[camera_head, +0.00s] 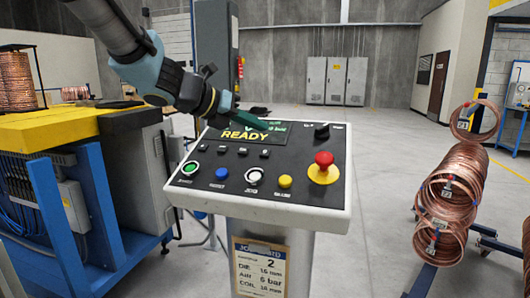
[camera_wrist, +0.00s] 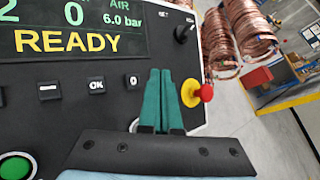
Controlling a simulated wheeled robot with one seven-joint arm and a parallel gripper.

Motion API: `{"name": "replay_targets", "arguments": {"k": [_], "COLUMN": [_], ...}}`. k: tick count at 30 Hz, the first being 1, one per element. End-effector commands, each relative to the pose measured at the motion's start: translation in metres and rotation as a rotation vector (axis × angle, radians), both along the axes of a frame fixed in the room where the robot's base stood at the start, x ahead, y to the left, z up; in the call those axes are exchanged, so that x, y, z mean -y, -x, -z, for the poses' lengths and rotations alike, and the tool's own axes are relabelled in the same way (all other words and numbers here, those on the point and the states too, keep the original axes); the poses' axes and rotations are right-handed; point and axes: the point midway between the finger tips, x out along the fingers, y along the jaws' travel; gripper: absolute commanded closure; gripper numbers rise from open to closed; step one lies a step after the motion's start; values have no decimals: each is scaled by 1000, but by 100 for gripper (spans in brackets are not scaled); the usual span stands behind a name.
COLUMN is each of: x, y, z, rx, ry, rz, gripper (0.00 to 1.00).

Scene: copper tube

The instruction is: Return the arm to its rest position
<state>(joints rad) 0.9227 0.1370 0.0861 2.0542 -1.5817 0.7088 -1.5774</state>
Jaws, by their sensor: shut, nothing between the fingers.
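My gripper (camera_head: 256,120) is at the end of my arm, which reaches in from the upper left of the head view. It hangs over the upper part of the control panel (camera_head: 330,194), in front of its READY display (camera_head: 243,135). In the wrist view my gripper's two green fingers (camera_wrist: 161,80) are together with nothing between them. They point across the panel between the small black keys and the red emergency button (camera_wrist: 205,92). Whether the fingertips touch the panel cannot be told.
The panel carries green, blue, white and yellow buttons and a black knob (camera_head: 321,131). A blue-framed machine with a yellow top (camera_head: 45,130) stands at the left. Copper coils (camera_head: 452,195) hang on a blue rack at the right. The floor (camera_head: 385,140) behind the panel is clear.

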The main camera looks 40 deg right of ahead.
Motion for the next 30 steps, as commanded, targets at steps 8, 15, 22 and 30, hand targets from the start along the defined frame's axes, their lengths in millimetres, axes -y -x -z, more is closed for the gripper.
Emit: {"name": "replay_targets", "arguments": {"k": [8, 15, 22, 30], "x": [0, -31, -143, -306], "y": [0, -18, -58, -74], "z": [0, 26, 101, 174], "rx": [0, 141, 572, 990], "ry": [0, -81, -363, -676], "rz": [0, 42, 292, 845], "gripper": [100, 100, 100, 100]}}
